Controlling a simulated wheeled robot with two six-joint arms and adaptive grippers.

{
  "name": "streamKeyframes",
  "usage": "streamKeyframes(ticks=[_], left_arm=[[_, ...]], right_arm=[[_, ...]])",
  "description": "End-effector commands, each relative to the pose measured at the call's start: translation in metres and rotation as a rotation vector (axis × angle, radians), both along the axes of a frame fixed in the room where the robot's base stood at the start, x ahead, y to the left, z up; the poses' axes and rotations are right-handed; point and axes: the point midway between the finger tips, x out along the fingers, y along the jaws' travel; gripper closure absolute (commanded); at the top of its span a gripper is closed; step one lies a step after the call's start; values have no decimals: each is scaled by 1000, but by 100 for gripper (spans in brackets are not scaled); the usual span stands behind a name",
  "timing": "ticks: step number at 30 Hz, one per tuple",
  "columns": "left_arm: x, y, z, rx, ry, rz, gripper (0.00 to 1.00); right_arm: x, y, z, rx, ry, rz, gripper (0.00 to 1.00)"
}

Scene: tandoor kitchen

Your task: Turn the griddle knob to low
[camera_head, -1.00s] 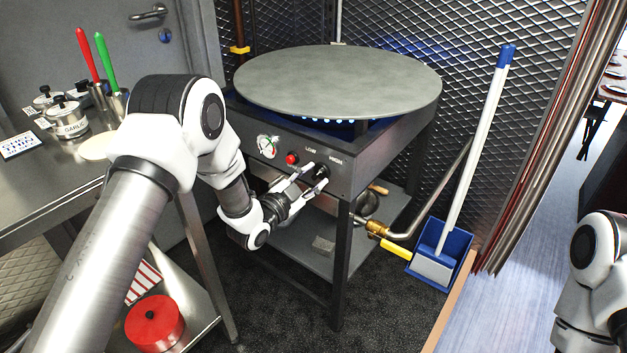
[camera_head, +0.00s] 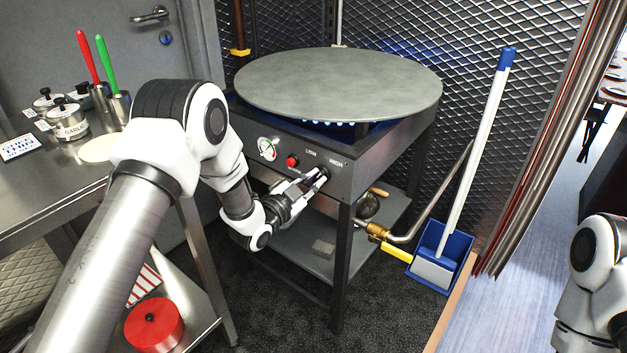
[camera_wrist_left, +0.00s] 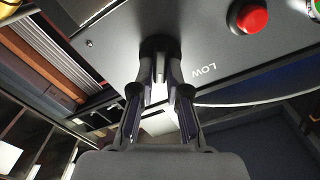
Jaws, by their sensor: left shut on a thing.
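The round grey griddle (camera_head: 338,84) sits on a dark stand whose front panel carries LOW and HIGH labels. The black knob (camera_head: 322,171) is on that panel, below and between the labels. My left gripper (camera_head: 312,180) is at the panel with its fingers shut on the knob, one on each side. In the left wrist view the knob (camera_wrist_left: 158,50) is between the fingertips, partly hidden by them, with the LOW label (camera_wrist_left: 203,73) beside it. The knob's pointer direction is hard to make out. My right arm shows at the lower right edge; its gripper is out of the picture.
A red button (camera_head: 292,161) and a gauge (camera_head: 267,148) are left of the knob. Blue flames burn under the griddle. A gas pipe with a yellow handle (camera_head: 396,251) and a blue dustpan (camera_head: 441,256) stand right. A steel counter (camera_head: 40,205) is at left.

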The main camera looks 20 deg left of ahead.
Motion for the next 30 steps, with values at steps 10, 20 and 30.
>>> streamKeyframes(ticks=[10,20,30], left_arm=[[0,2,0,-241,90,1,100],[1,3,0,-536,197,1,100],[1,4,-1,-828,304,1,100]], right_arm=[[0,0,6,0,0,0,60],[0,0,12,0,0,0,60],[0,0,17,0,0,0,60]])
